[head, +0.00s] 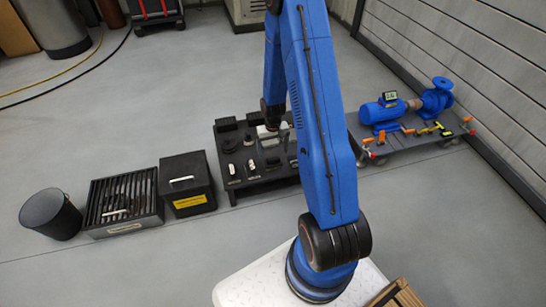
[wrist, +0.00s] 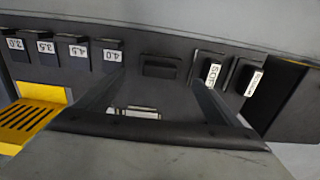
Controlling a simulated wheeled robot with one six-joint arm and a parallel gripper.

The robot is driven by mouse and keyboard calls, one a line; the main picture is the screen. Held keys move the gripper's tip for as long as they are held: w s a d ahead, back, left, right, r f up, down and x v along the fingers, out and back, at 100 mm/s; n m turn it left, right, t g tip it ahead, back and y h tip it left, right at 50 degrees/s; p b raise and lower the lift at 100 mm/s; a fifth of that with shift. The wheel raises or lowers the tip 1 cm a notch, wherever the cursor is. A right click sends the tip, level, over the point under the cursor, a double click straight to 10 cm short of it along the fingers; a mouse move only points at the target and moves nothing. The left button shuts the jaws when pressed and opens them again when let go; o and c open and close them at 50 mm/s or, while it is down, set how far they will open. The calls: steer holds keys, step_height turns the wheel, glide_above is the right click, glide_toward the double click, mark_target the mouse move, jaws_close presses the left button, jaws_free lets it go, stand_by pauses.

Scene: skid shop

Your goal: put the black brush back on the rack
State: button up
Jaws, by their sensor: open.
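The black rack (head: 233,185) stands on the floor left of my arm, with small dark and pale items on top. In the wrist view its dark face (wrist: 150,45) fills the upper middle, with labelled blocks. My gripper (wrist: 158,80) is open, its two dark fingers apart over the rack. A black block (wrist: 160,67) without a visible label lies ahead between the fingertips. A pale metallic piece (wrist: 138,112) shows nearer the palm. I cannot tell which dark item is the black brush. My arm hides part of the rack in the head view.
Left of the rack are a black box (head: 185,165) with a yellow label, a slatted crate (head: 125,228) and a dark bin (head: 50,213). A blue pump (head: 383,110) stands on a low platform at right. Numbered blocks (wrist: 80,48) and a "SOFT" block (wrist: 208,68) flank the gripper.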

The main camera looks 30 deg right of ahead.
steer(key=shift+r, duration=2)
step_height(320, 180, up, 14)
steer(key=t, duration=0.1)
glide_above(273, 158)
steer(key=s+a, duration=0.2)
steer(key=a, duration=0.2)
steer(key=s+a+r+n+t, duration=0.1)
steer(key=s+a+r, duration=0.15)
steer(key=r, duration=0.35)
steer(key=s+a+r, duration=0.2)
steer(key=s+r, duration=0.1)
steer(key=r, duration=0.2)
steer(key=s+a+r+n+t, duration=0.1)
steer(key=s+a+r, duration=0.2)
steer(key=s+r, duration=0.4)
steer(key=s+a+r+n+t, duration=0.1)
steer(key=s+a+r, duration=0.3)
steer(key=s, duration=1.2)
step_height(273, 158, up, 4)
steer(key=shift+a+r+t, duration=0.15)
steer(key=shift+a+t, duration=0.05)
steer(key=shift+t, duration=0.2)
